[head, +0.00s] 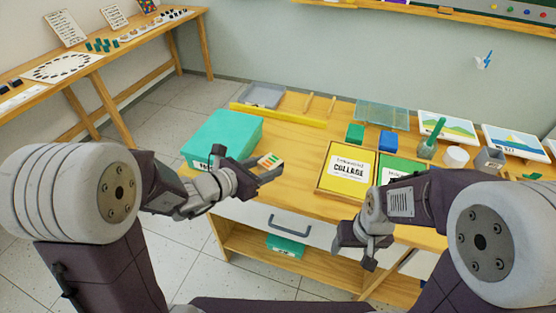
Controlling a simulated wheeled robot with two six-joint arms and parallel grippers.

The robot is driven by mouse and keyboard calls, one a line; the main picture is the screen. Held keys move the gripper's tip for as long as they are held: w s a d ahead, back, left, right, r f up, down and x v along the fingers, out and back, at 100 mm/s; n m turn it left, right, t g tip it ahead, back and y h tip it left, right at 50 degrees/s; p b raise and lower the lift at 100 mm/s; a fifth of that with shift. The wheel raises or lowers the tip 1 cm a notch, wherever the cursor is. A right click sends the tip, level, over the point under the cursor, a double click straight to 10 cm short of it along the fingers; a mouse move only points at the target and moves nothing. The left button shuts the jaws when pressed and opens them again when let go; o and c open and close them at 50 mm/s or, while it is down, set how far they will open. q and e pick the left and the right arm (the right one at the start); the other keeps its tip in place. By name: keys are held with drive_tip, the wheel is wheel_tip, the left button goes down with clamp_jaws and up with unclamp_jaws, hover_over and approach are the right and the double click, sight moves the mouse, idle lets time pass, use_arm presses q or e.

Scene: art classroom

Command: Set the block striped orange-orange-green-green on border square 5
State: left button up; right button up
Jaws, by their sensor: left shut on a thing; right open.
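My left gripper (262,176) is shut on a small pale block (270,161) with orange and green stripes. It holds the block above the front left part of the wooden table, beside the teal box. The exact stripe order is too small to read. My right gripper (362,252) is open and empty, in front of the table's front edge. A white sheet (62,66) with a ring of dark marks lies on the side table at the left. Any border square numbers are too small to read.
The wooden table (290,180) holds a teal box (222,135), a yellow collage box (347,169), a green block (355,133), a blue block (389,141), a green bottle (431,140) and pictures. The side table (112,62) carries small dark green blocks and cards. Floor lies between the tables.

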use_arm(q)
drive_tip(key=w+f, duration=0.1)
drive_tip(key=w, duration=0.1)
drive_tip(key=w+d+f, duration=0.1)
drive_tip(key=w+f, duration=0.1)
drive_tip(key=w, duration=0.1)
drive_tip(key=w+d+f+b, duration=0.1)
drive_tip(key=w+f, duration=0.1)
drive_tip(key=w, duration=0.1)
drive_tip(key=shift+f, duration=0.1)
drive_tip(key=shift+w, duration=0.3)
wheel_tip(320, 180, down, 4)
drive_tip(key=shift+f+b, duration=0.15)
drive_tip(key=shift+b, duration=0.6)
drive_tip(key=shift+s+f, duration=0.1)
drive_tip(key=o, duration=1.4)
drive_tip(key=shift+c, duration=0.2)
